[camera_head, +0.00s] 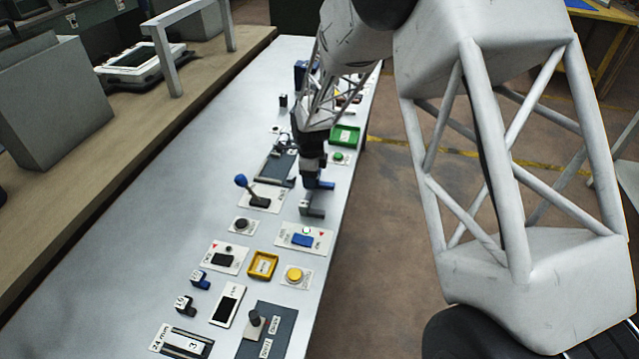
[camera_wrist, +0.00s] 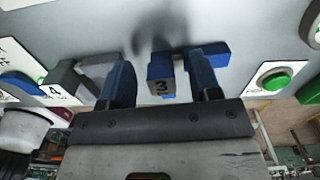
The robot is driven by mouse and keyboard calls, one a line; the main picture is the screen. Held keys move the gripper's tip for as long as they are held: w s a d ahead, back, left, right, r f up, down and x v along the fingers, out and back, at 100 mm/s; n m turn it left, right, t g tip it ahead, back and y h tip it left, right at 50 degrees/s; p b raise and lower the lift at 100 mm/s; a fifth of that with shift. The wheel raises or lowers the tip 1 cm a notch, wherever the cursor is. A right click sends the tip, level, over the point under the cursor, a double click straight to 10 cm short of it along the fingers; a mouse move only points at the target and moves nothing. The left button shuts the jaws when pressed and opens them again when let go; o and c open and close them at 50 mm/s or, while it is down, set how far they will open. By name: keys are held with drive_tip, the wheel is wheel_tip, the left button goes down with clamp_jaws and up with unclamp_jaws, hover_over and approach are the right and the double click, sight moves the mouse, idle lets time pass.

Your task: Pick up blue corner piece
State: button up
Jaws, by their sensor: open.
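The blue corner piece (camera_wrist: 219,53) is an L-shaped block in the wrist view, with a dark end face marked 3. That marked leg lies between the two blue fingers of my gripper (camera_wrist: 158,60), and another blue part shows behind and right of the right finger. The gripper is open, with gaps visible beside the leg. In the head view my gripper (camera_head: 313,172) points down over the panel, and the blue piece (camera_head: 325,184) shows at its tip, partly hidden.
A grey corner piece (camera_wrist: 62,78) marked 4 lies left of the fingers; it also shows in the head view (camera_head: 313,207). A green button (camera_wrist: 276,79) is at right. A blue-knobbed lever (camera_head: 241,181) stands left of my gripper. The table's left strip is clear.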

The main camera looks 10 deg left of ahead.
drive_tip(key=shift+c, duration=0.4)
drive_tip(key=c, duration=0.9)
